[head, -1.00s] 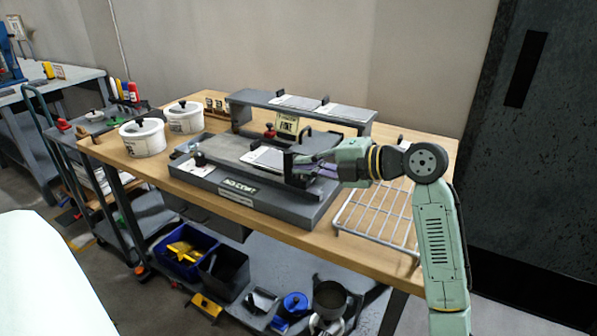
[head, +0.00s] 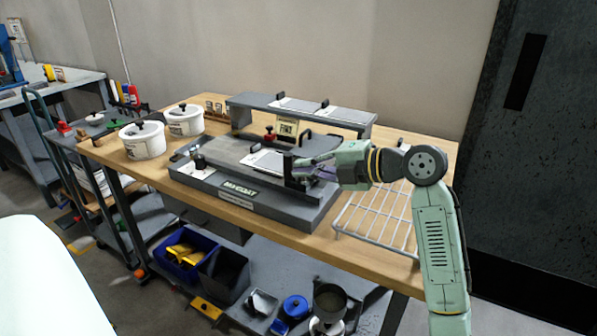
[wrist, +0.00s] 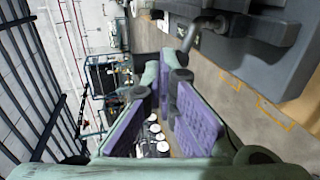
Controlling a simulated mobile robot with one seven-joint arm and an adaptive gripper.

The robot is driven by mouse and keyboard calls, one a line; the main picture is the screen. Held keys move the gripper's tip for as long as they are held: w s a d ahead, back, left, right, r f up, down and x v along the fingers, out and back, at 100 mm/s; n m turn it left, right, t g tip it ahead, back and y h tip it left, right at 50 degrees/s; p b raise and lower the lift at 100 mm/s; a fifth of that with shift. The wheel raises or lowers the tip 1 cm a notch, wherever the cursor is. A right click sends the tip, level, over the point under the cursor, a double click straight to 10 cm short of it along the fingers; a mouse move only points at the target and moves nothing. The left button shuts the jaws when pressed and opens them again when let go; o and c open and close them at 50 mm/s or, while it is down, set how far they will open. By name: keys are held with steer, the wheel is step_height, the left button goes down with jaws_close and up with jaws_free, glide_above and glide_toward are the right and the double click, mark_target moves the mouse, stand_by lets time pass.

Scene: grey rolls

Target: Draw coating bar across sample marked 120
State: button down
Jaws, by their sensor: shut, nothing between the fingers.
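The grey coating machine (head: 235,187) stands on the wooden bench. A white sheet (head: 262,161) lies on its bed; I cannot read a number on it. A dark upright block (head: 290,168), perhaps part of the coating bar carriage, stands at the right end of the bed. My gripper (head: 303,168) is at this block's right side, its purple pads partly hidden. I cannot tell whether it touches the block. In the wrist view my gripper (wrist: 163,80) has nothing between its fingers, and a dark part with a handle shows at upper right.
A raised grey shelf (head: 240,97) behind the bed carries two more white sheets with black handles. Two white lidded pots (head: 142,140) stand at left. A wire rack (head: 375,222) lies at right, under my arm. Bins and tins fill the lower shelf.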

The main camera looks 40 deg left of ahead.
stand_by(0.4)
steer(key=shift+s+a, duration=0.15)
steer(key=shift+a, duration=0.5)
steer(key=s+a, duration=0.3)
steer(key=a, duration=1.2)
steer(key=shift+s, duration=0.35)
stand_by(3.0)
steer(key=shift+d, duration=0.1)
steer(key=d, duration=0.2)
steer(key=w+d+b, duration=0.1)
steer(key=shift+d+b, duration=0.3)
steer(key=shift+d, duration=0.05)
stand_by(0.6)
